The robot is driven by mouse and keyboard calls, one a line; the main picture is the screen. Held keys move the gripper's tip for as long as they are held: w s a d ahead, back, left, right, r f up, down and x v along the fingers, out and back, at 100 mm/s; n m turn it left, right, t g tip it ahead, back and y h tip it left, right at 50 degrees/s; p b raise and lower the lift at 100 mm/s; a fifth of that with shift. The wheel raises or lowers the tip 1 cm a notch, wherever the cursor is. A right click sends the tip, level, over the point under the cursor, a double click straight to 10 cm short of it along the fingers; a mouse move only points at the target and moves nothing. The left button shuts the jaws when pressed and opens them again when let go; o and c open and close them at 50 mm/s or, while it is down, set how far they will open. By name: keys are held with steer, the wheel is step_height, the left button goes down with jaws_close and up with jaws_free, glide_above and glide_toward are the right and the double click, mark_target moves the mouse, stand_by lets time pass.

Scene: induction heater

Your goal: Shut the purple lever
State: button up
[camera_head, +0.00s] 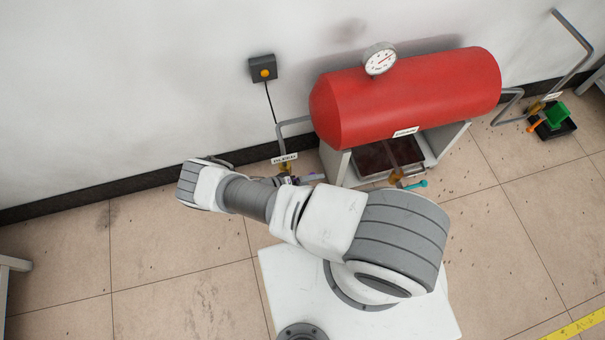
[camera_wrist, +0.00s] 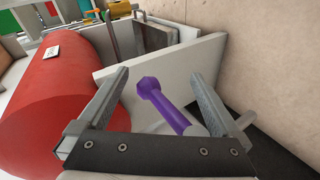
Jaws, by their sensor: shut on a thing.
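The purple lever (camera_wrist: 168,105) shows between the two fingers of my gripper (camera_wrist: 161,78) in the wrist view. Its knobbed end points up and left, and its lower end runs down toward the right finger. My gripper is shut on the lever, though the contact itself is hard to make out. In the head view only a small purple part of the lever (camera_head: 310,177) shows, beside the pipe below a white label (camera_head: 284,159). My arm hides most of the gripper there.
A red tank (camera_head: 410,95) with a gauge (camera_head: 380,59) stands on a grey frame right of the lever. A teal lever (camera_head: 415,184) lies below the tank. A green lever (camera_head: 557,114) is at the far right. A wall box (camera_head: 263,69) hangs above. The floor at left is clear.

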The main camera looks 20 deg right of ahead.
steer(key=shift+d+r, duration=0.3)
steer(key=shift+r, duration=0.05)
steer(key=shift+a+f+b, duration=0.1)
steer(key=shift+a+b, duration=0.35)
steer(key=shift+a, duration=0.3)
steer(key=shift+c, duration=0.6)
steer(key=a+b, duration=0.8)
steer(key=a, duration=1.1)
steer(key=shift+f, duration=0.15)
